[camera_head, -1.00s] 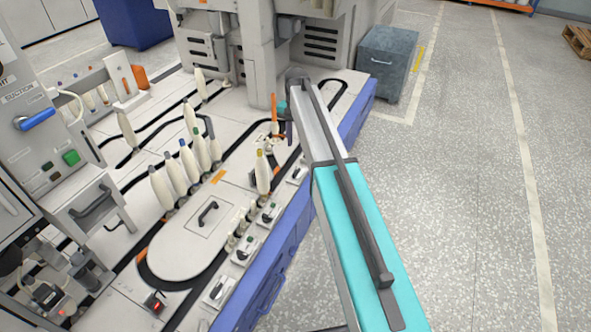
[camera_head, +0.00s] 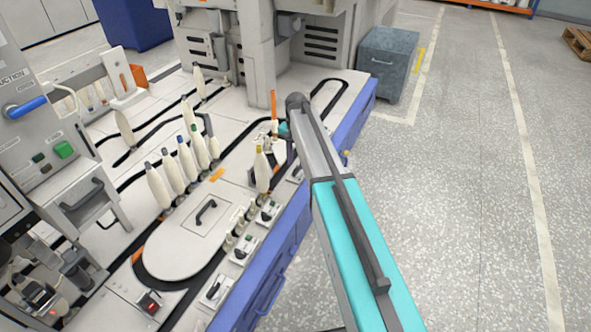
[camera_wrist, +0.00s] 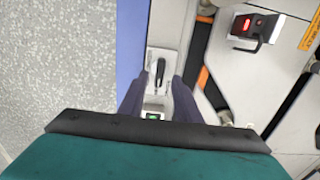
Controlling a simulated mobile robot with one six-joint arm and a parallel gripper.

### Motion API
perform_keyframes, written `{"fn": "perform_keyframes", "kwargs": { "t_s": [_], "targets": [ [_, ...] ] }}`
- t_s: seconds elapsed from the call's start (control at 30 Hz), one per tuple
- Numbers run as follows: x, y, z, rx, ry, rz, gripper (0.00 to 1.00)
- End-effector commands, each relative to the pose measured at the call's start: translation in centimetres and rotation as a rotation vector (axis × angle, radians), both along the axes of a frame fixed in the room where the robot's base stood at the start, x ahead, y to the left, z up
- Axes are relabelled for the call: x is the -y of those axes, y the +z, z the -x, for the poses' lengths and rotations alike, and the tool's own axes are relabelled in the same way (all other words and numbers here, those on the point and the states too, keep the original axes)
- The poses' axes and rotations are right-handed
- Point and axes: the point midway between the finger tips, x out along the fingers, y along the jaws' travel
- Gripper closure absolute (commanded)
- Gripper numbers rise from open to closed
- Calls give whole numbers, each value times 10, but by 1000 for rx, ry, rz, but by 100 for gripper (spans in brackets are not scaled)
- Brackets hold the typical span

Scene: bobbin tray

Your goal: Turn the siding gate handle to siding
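In the wrist view a small black lever handle (camera_wrist: 160,72) stands on a pale plate near the blue front edge, with a green-lit indicator (camera_wrist: 153,117) below it. I cannot read a label that marks it as the siding gate handle. My gripper (camera_wrist: 159,82) is open, its two dark fingers apart on either side of the lever in the picture. No contact shows. In the head view my gripper (camera_head: 291,150) is mostly hidden by my arm, low over the front edge of the machine. Similar lever plates (camera_head: 243,248) line that edge.
A box with a red display (camera_wrist: 255,27) and an orange piece on a black track (camera_wrist: 203,77) lie right of the lever in the wrist view. A yellow-topped bobbin (camera_head: 262,168) stands close left of my gripper. Several bobbins stand further left. The floor at right is clear.

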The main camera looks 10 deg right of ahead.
Motion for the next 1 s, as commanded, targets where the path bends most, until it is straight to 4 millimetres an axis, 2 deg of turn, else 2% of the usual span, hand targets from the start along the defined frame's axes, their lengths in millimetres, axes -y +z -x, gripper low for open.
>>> {"fn": "perform_keyframes", "kwargs": {
  "t_s": [0.03, 0.1, 0.23, 0.67, 0.87, 1.0],
  "targets": [
    [0, -10, 0, -1, 0, 0, 70],
    [0, -18, 0, -1, 0, 0, 70],
    [0, -28, 0, -1, 0, 0, 70],
    [0, -32, 0, 0, 0, 0, 70],
    [0, -32, 0, 0, 0, 0, 100],
    [-1, -32, 0, 0, 1, 0, 100]
  ]
}}
